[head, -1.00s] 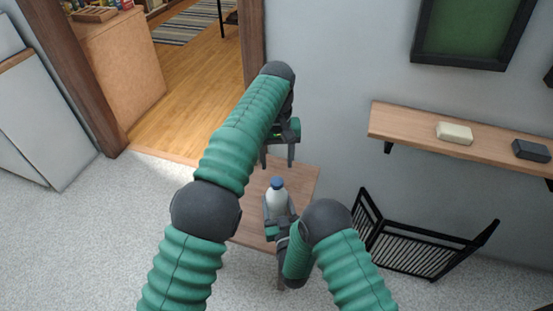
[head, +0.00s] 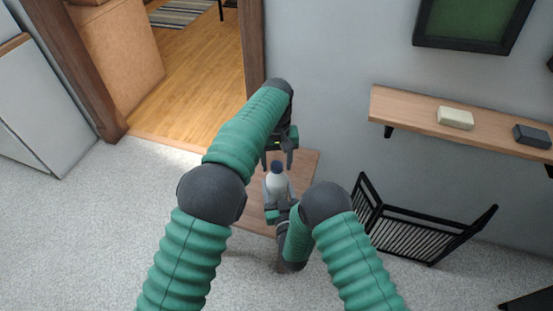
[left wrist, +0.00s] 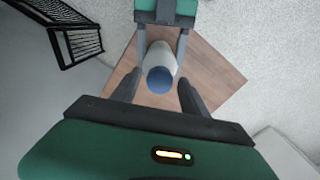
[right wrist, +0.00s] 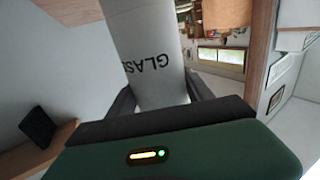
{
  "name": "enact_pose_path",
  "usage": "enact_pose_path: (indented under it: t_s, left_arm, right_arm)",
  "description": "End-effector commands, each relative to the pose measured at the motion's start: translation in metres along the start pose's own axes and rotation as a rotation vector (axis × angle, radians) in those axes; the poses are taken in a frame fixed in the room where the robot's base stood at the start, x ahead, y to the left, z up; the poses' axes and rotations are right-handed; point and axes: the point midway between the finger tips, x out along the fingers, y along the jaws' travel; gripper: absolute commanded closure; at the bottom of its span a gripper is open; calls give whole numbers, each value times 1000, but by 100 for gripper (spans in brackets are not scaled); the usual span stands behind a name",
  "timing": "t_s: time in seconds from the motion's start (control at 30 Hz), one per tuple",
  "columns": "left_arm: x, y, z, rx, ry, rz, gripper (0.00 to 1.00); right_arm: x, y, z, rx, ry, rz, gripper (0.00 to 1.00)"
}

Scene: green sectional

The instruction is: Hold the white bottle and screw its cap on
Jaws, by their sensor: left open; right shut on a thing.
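The white bottle (head: 277,184) stands upright in my right gripper (head: 277,196), which is shut around its body above the small wooden table. In the right wrist view, the bottle (right wrist: 148,50) shows dark lettering between the fingers. The blue cap (head: 277,167) sits at the bottle's top; I cannot tell how tight it is. My left gripper (head: 278,160) is open, with its fingers pointing down just over the cap. In the left wrist view, the cap (left wrist: 160,80) lies between the open fingers, with a gap on each side.
The wooden table (head: 256,210) is below the bottle. A wall shelf (head: 400,110) at the right holds a pale block (head: 455,118) and a dark block (head: 532,136). A black slatted rack (head: 410,232) stands on the carpet below. An open doorway is at the left.

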Motion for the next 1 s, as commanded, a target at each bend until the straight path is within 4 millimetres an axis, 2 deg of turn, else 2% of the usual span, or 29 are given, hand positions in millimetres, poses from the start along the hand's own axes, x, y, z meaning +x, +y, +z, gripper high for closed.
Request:
enact_pose_path:
  t_s: [0.07,0.47,0.73,0.77,0.93,1.0]
  left_arm:
    - [0,0,0,0,0,0,48]
    - [0,0,0,0,0,0,100]
    - [0,0,0,0,0,0,100]
    - [0,0,0,0,0,0,67]
    - [0,0,0,0,0,0,44]
    - [0,0,0,0,0,0,43]
  right_arm:
    - [0,0,1,-1,-2,1,100]
    - [0,0,1,0,-2,1,100]
    - [0,0,1,0,-2,1,100]
    - [0,0,1,0,-2,1,100]
    - [0,0,1,0,-2,1,100]
    - [0,0,1,0,-2,1,100]
